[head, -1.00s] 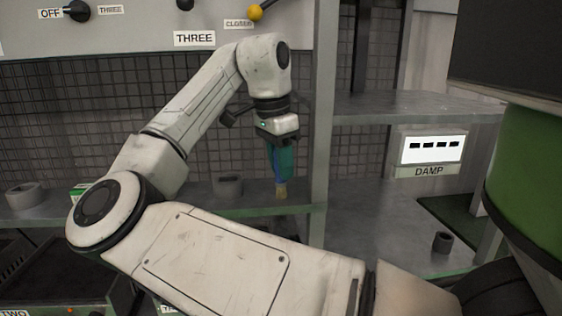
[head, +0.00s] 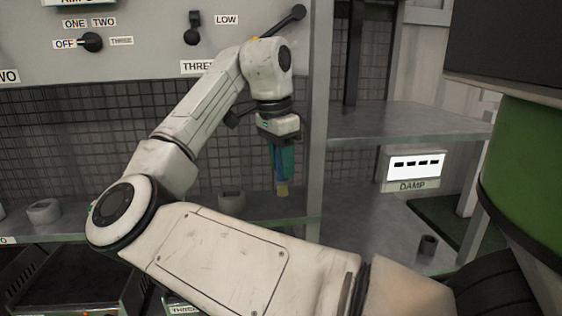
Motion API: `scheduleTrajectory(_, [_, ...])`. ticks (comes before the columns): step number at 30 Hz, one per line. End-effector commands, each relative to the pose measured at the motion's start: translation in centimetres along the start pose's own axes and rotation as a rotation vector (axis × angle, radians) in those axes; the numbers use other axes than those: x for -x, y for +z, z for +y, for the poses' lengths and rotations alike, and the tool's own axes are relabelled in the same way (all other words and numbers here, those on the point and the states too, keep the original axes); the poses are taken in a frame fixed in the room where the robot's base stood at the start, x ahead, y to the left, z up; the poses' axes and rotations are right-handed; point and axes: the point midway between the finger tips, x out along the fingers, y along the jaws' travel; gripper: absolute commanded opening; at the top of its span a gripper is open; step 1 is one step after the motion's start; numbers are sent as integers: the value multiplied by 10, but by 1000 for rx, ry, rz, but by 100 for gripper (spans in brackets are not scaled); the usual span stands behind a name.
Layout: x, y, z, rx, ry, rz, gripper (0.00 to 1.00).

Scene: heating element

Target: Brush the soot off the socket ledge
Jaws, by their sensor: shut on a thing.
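My gripper (head: 279,147) points down over the right end of a long grey ledge (head: 268,207). It is shut on a brush with a blue and green handle (head: 284,163). The brush hangs upright, and its pale yellow bristles (head: 282,189) point down at about the ledge's height. I cannot tell whether they touch the ledge. A dark round socket (head: 232,201) stands on the ledge left of the brush, apart from it. Another round socket (head: 44,211) is at the far left. My arm hides part of the ledge between them. I cannot make out soot on the ledge.
A grey post (head: 317,120) rises just right of the brush. Beyond it are an upper shelf (head: 405,125), a box labelled DAMP (head: 413,168) and a small dark cup (head: 428,245). A panel with knobs (head: 130,50) is above. A large green cylinder (head: 530,160) is at right.

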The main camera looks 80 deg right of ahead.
Motion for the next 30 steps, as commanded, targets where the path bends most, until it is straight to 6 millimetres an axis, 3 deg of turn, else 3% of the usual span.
scheduleTrajectory(9, [24,-9,-2,5,-1,0,0])
scheduleTrajectory(30, [25,-10,-2,5,-1,1,0])
